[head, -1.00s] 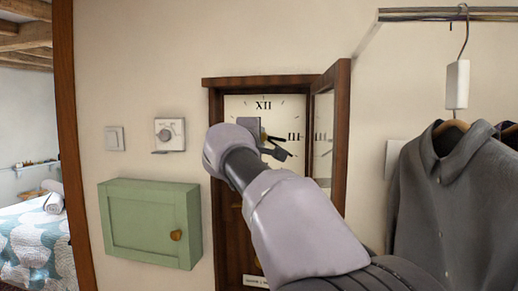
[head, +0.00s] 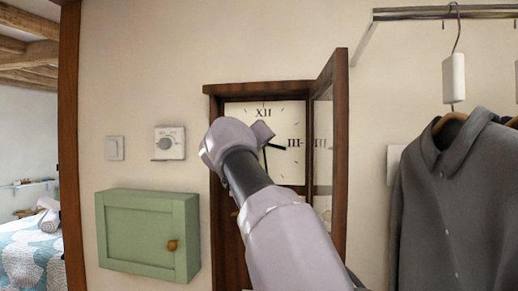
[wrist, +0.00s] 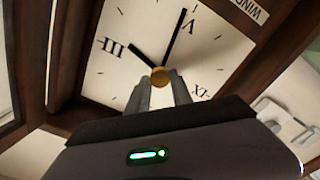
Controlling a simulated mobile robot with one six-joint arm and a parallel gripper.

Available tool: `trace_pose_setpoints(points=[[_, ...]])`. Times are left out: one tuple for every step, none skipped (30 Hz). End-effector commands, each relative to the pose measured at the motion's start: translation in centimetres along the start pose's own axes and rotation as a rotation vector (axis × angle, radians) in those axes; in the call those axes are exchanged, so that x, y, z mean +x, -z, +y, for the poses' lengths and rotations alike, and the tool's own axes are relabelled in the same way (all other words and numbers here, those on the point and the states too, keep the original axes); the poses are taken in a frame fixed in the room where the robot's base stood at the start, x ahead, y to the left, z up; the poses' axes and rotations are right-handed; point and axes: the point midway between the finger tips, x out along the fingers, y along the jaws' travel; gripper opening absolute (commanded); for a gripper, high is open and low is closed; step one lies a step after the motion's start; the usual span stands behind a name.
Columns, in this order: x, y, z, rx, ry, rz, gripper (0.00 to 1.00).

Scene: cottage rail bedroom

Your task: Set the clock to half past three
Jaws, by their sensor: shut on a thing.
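The clock (head: 285,170) is a wall clock with a dark wooden case and a cream face; its glazed door (head: 340,150) stands open to the right. In the wrist view the face (wrist: 110,75) appears turned, with III at left and IX at lower right. The short hand (wrist: 141,57) points a little past III toward VI. The long hand (wrist: 177,35) points at about VI, covering part of that numeral. My gripper (wrist: 160,80) is shut on the brass centre knob (wrist: 160,74). In the head view my wrist hides the left of the face and the fingertips.
A green wall cabinet (head: 135,230) with a wooden knob hangs at lower left. A dial thermostat (head: 169,143) and a light switch (head: 114,148) are above it. A grey shirt (head: 450,210) hangs from a rail (head: 440,14) at right, near the open clock door.

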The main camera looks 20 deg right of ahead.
Motion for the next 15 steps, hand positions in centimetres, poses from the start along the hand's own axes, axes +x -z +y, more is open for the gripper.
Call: trace_pose_setpoints(points=[[0.03,-0.14,-0.12,0.022,0.001,-0.001,0.00],[0.03,-0.15,-0.13,0.036,0.001,-0.002,0.00],[0.04,-0.16,-0.15,0.053,0.001,-0.002,0.00],[0.05,-0.16,-0.15,0.064,0.001,-0.003,0.00],[0.05,-0.15,-0.14,0.074,0.001,-0.002,0.00],[0.05,-0.13,-0.12,0.087,0.001,-0.002,0.00],[0.05,-0.13,-0.12,0.095,0.001,-0.002,0.00],[0.05,-0.12,-0.11,0.101,0.001,-0.002,0.00],[0.05,-0.12,-0.11,0.109,0.001,-0.002,0.00],[0.05,-0.12,-0.11,0.114,0.001,-0.002,0.00],[0.06,-0.12,-0.11,0.119,0.001,-0.002,0.00],[0.06,-0.11,-0.11,0.124,0.001,-0.003,0.00],[0.06,-0.11,-0.10,0.126,0.001,-0.003,0.00],[0.06,-0.10,-0.10,0.129,0.001,-0.003,0.00],[0.05,-0.10,-0.10,0.131,0.001,-0.003,0.00]])
